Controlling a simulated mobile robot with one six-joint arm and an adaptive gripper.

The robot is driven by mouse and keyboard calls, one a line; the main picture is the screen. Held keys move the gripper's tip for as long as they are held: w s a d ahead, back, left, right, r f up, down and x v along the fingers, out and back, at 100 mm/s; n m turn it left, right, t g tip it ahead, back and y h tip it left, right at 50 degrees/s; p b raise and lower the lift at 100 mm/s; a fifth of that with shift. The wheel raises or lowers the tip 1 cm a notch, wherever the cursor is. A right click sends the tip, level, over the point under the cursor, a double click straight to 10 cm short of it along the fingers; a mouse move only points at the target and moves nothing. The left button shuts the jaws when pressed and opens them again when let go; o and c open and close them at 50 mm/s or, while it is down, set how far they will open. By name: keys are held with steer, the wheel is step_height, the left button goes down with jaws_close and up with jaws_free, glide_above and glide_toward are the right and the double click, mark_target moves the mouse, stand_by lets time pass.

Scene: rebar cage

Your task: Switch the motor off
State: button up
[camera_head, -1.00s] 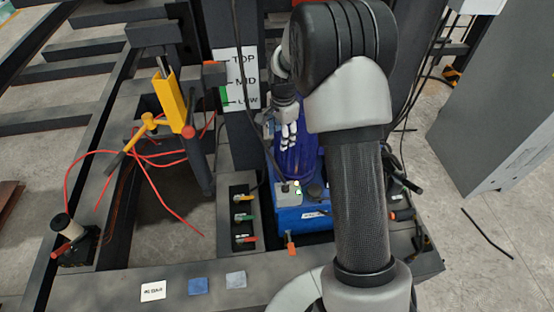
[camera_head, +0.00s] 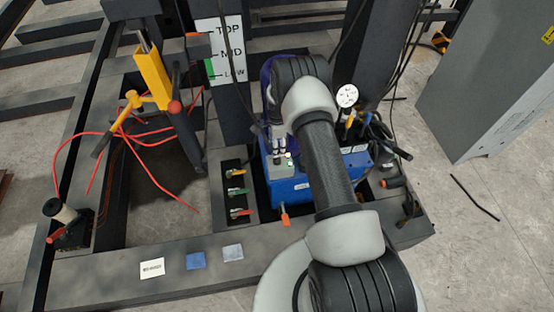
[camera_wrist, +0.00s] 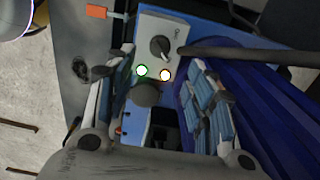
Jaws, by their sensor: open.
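The blue motor unit (camera_head: 290,190) stands on the dark frame, partly hidden behind my arm in the head view. A light grey switch box (camera_head: 283,170) sits on it. In the wrist view the box (camera_wrist: 146,40) carries a black rotary knob (camera_wrist: 160,47), a lit green lamp (camera_wrist: 142,70) and an orange-rimmed, bright lamp (camera_wrist: 165,75). My gripper (camera_head: 279,146) is just above the box. In the wrist view my gripper (camera_wrist: 156,78) is open and empty, its fingers on either side of the lamps. The knob lies a little beyond the fingertips; contact is not visible.
A purple-blue ribbed cylinder (camera_wrist: 270,110) lies close by the right finger. A dark bar (camera_wrist: 250,54) crosses near the knob. Valves with coloured handles (camera_head: 238,192) stand left of the motor unit. A pressure gauge (camera_head: 347,96) and cables stand right of my arm.

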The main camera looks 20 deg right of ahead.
mark_target(277, 160)
step_height(277, 160, down, 10)
steer(key=shift+r+b, duration=0.25)
steer(key=shift+b, duration=1)
steer(key=shift+c, duration=0.3)
steer(key=c, duration=1)
